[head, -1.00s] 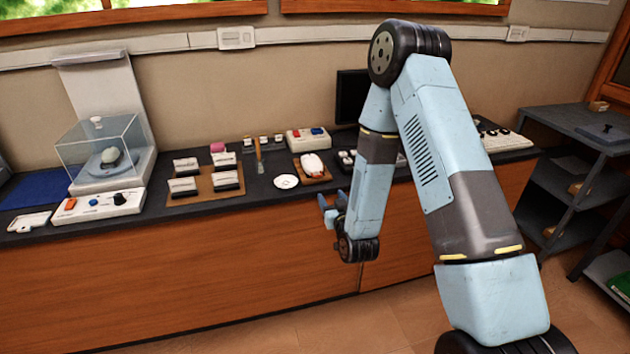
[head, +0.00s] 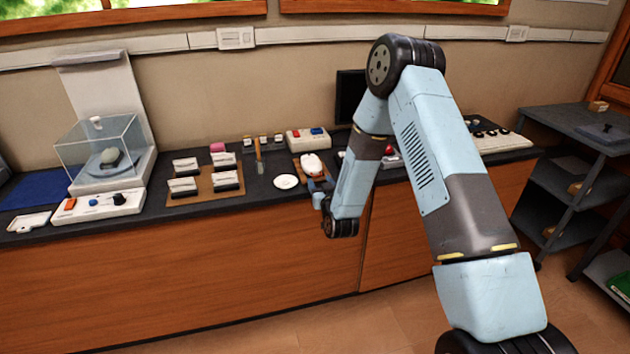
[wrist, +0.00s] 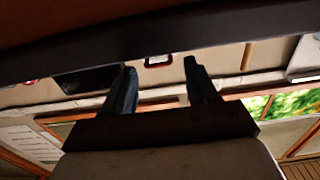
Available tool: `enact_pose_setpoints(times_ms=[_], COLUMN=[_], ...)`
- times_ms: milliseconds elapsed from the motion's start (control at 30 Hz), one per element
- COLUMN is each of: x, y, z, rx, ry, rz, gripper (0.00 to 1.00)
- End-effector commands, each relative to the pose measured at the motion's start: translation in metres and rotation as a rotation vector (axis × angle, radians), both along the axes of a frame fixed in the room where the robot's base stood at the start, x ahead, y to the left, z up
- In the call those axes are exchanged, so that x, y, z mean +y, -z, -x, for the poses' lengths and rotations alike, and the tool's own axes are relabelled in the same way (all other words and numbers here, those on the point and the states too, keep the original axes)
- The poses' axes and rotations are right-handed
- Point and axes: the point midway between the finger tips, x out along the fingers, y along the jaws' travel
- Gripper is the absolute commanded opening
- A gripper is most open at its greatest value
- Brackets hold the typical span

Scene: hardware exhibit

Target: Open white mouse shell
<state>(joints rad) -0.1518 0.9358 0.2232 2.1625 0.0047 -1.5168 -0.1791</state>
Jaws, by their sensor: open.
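The white mouse (head: 312,163) lies on a small brown board (head: 298,168) on the dark counter, near its front edge. My gripper (head: 319,186) is just in front of and below the mouse in the head view, at the counter's front edge. Part of the board is hidden behind it. I cannot tell whether it touches anything. The mouse cannot be made out in the wrist view.
A white round dish (head: 286,182) is left of the mouse, beside a brown tray (head: 205,197) of several small blocks. A button box (head: 307,141) stands behind. A clear case (head: 100,150) holds another mouse-like object. The floor before the counter is clear.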

Motion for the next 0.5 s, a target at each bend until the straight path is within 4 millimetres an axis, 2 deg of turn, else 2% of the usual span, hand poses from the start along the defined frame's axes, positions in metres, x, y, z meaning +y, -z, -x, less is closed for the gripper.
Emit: enact_pose_setpoints(times_ms=[200, 500], x=[0.006, 0.007], y=[0.000, 0.000], z=[-0.019, -0.023], rx=[-0.001, 0.001], ry=[0.000, 0.000], rz=[0.000, 0.000], gripper=[0.58, 0.58])
